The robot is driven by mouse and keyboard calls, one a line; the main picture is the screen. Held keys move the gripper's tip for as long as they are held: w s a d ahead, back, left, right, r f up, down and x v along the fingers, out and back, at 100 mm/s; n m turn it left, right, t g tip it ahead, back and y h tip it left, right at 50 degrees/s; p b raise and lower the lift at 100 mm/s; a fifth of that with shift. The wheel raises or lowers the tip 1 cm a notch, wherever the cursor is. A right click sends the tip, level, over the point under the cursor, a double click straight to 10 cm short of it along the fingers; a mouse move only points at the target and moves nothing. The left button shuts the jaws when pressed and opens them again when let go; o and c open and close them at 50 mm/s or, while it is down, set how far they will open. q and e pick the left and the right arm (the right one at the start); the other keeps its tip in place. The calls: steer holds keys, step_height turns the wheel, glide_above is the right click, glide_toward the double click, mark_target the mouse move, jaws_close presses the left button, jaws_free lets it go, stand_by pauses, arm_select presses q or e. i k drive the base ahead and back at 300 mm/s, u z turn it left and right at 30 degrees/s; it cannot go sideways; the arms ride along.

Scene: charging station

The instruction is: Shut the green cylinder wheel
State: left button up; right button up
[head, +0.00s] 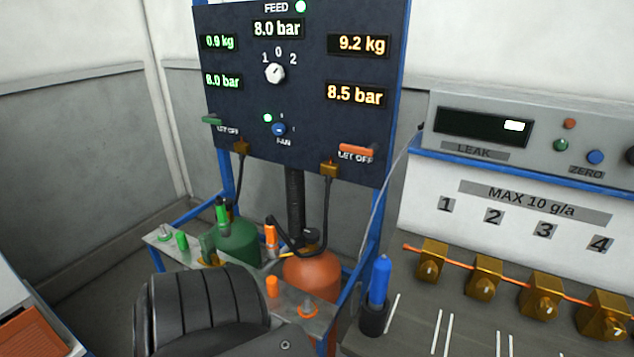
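The green cylinder (238,243) stands below the panel at centre left, behind a grey shelf in the head view. Upright green fittings (222,212) show at its top left. I cannot clearly make out its wheel among them. A brass-coloured part (207,248) stands in front of the cylinder at its left. A large dark ribbed part, apparently a link of my arm, fills the lower left and covers part of the shelf. I see neither gripper's fingers.
An orange cylinder (312,273) stands to the right of the green one. The panel (300,105) above reads FEED 8.0 bar. The shelf (290,296) carries small green and orange pieces. A blue-handled tool (380,281) stands in a dark holder, with several brass blocks further right.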

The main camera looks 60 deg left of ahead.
mark_target(229, 202)
steer(key=z, duration=0.45)
steer(key=k, duration=1.4)
steer(key=u, duration=1.75)
steer(key=i, duration=0.5)
steer(key=u, duration=0.1)
